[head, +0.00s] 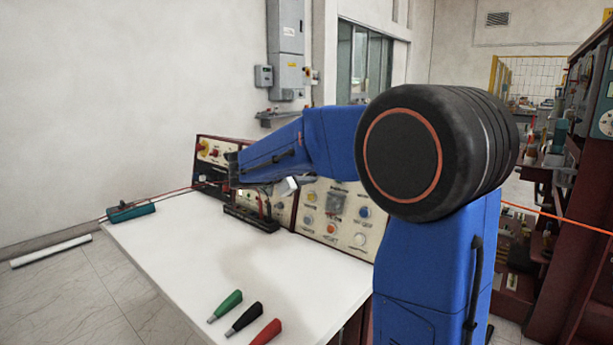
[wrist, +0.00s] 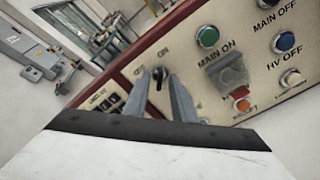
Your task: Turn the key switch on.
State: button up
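The key switch (wrist: 159,75) is a small dark key in a round mount on the cream control panel, with ON and OFF lettering above it in the wrist view. My gripper (wrist: 160,80) has its two grey fingers apart, one on each side of the key. A gap shows between the fingers, and I cannot tell whether either touches the key. In the head view my gripper (head: 233,168) is at the panel's left part, its fingertips hard to make out. I cannot make out the key in that view.
The control panel (head: 347,236) has several buttons, including a green button (wrist: 208,37) and a grey flip cover (wrist: 230,73) right of the key. A black rack (head: 251,219) stands before the panel. Green, black (head: 244,317) and red handles lie on the white table (head: 190,270).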

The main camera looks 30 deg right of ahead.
jog(key=v, duration=1.7)
jog(key=shift+a, duration=0.2)
